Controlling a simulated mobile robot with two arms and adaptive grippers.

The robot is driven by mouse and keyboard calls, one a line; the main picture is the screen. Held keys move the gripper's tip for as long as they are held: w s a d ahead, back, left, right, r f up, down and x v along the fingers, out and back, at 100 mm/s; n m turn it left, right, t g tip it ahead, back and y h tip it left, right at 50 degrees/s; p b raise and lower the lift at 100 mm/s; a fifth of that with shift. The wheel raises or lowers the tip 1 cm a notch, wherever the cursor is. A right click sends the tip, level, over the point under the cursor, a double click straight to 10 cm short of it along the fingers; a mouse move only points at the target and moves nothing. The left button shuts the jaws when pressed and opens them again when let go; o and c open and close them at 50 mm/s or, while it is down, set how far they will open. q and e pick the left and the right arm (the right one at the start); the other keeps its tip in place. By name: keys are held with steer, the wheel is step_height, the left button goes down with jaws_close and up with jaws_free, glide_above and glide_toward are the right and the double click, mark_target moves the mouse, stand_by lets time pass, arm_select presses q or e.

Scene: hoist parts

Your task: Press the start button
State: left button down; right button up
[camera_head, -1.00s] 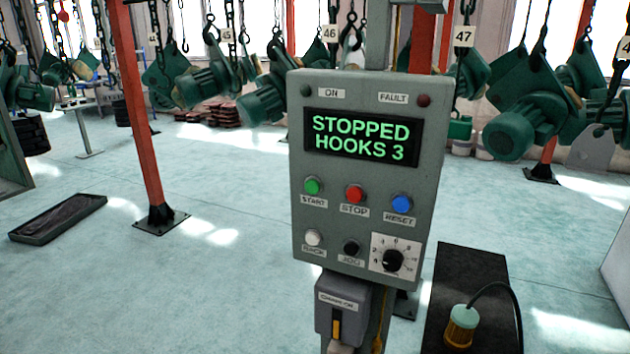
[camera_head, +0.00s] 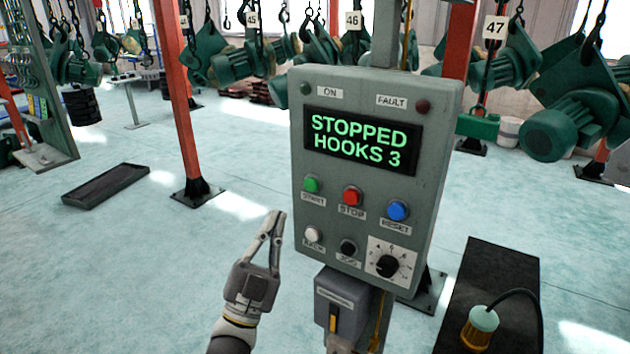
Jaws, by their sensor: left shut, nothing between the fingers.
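The green start button (camera_head: 312,184) is at the left of the upper button row on a grey control box (camera_head: 380,95). The red stop button (camera_head: 352,196) and the blue reset button (camera_head: 397,211) are to its right. The display (camera_head: 362,140) reads "STOPPED HOOKS 3" in green. My left gripper (camera_head: 277,215) is shut and empty, pointing up, in front of the box's lower left side. In the picture its tips are below and left of the start button, apart from it. My right gripper is not in view.
Below the upper row are a white button (camera_head: 313,234), a black jog button (camera_head: 348,248) and a dial (camera_head: 389,264). A switch box (camera_head: 342,305) hangs under the panel. Red posts (camera_head: 178,110) and hanging green hoists (camera_head: 580,115) stand behind. A dark tray (camera_head: 105,186) lies on the floor.

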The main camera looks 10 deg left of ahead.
mark_target(311, 185)
arm_select(q)
steer(key=shift+s+r, duration=0.3)
steer(key=shift+r, duration=0.3)
steer(key=w+d+b, duration=0.3)
steer(key=w, duration=0.5)
steer(key=shift+w, duration=0.2)
stand_by(0.4)
steer(key=shift+w, duration=0.15)
stand_by(0.8)
steer(key=shift+w+d, duration=0.1)
steer(key=shift+w, duration=0.15)
